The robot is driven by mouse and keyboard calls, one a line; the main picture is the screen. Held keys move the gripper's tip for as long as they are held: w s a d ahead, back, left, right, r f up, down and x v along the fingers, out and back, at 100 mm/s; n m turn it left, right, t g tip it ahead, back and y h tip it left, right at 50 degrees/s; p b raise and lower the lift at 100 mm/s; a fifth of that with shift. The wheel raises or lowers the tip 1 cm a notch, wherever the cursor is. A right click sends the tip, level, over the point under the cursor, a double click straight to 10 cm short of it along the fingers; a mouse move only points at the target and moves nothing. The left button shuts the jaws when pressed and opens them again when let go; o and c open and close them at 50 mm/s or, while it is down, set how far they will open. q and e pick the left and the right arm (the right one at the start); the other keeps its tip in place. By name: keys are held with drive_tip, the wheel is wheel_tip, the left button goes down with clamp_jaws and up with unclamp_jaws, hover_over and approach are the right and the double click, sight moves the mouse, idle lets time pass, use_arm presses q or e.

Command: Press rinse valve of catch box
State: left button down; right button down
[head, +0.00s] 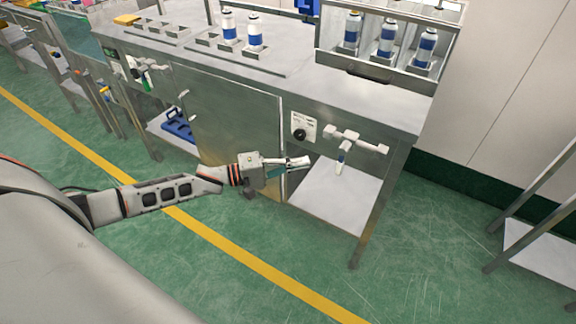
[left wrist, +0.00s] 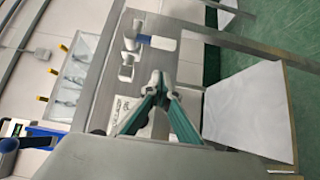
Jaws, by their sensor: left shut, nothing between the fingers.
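My left gripper (head: 300,162) is shut and empty, in front of the steel bench, below the label plate with the round black knob (head: 299,134). In the left wrist view its teal fingers (left wrist: 158,82) meet at their tips. The white label (left wrist: 122,110) shows beside them there, and the gripper hides part of that panel. To the right of the knob a white pipe fitting (head: 356,140) is mounted on the bench front, with a blue-marked part hanging from it. The fitting also shows in the left wrist view (left wrist: 134,45). I cannot tell which part is the rinse valve. My right gripper is out of view.
A steel cabinet door (head: 230,125) is left of the knob. A bench leg (head: 370,225) stands at right; open floor lies in front.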

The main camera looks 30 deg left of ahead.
sight(342, 158)
use_arm(q)
drive_tip(key=w+d, duration=0.2)
drive_tip(key=d, duration=0.4)
drive_tip(key=shift+d, duration=0.2)
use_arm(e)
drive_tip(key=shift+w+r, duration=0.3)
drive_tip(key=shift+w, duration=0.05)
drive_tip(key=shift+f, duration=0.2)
